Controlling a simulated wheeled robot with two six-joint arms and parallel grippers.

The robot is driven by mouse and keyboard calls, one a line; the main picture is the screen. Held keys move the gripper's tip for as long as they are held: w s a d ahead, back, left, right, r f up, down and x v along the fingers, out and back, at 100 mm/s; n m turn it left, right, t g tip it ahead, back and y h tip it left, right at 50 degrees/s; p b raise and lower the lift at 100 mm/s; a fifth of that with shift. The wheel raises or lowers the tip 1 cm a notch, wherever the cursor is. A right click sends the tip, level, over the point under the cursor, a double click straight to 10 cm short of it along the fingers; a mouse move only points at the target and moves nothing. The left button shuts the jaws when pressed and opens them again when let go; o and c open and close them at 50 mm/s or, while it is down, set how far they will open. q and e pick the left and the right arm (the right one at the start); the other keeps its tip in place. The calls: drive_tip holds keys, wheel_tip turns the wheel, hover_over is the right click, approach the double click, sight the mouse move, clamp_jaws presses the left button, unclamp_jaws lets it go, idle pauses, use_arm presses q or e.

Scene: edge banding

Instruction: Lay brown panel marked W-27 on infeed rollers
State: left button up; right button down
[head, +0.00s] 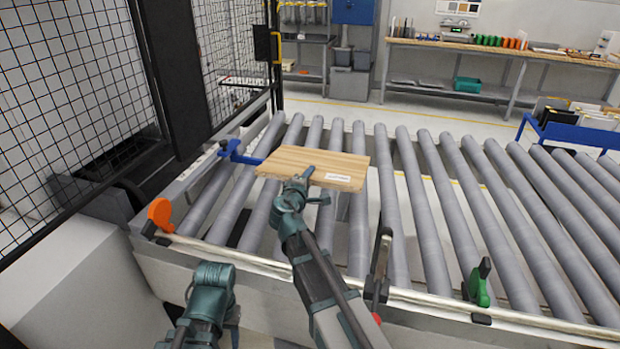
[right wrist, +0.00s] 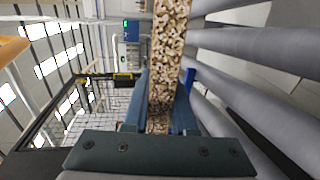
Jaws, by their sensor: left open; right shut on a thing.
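The brown wood-grain panel (head: 330,160) is over the left part of the infeed rollers (head: 359,222). It has a white label near its right front corner, too small to read. My right gripper (head: 305,176) is shut on the panel's near edge. In the right wrist view the panel's speckled chipboard edge (right wrist: 170,45) runs away from between the jaws. The panel looks about level; I cannot tell whether it touches the rollers. My left gripper (head: 205,320) is low at the bottom left, away from the panel, with its fingertips not clearly visible.
A blue stop (head: 235,153) is at the panel's left side. An orange paddle (head: 160,214) and a green lever (head: 479,283) stand on the front rail. Mesh fencing (head: 75,90) borders the left. Rollers to the right are clear. A bench stands behind.

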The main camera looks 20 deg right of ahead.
drive_tip(key=shift+f, duration=0.1)
wheel_tip(320, 180, down, 13)
drive_tip(key=b, duration=1.3)
drive_tip(key=shift+r, duration=0.2)
unclamp_jaws()
idle(0.4)
drive_tip(key=shift+s, duration=0.1)
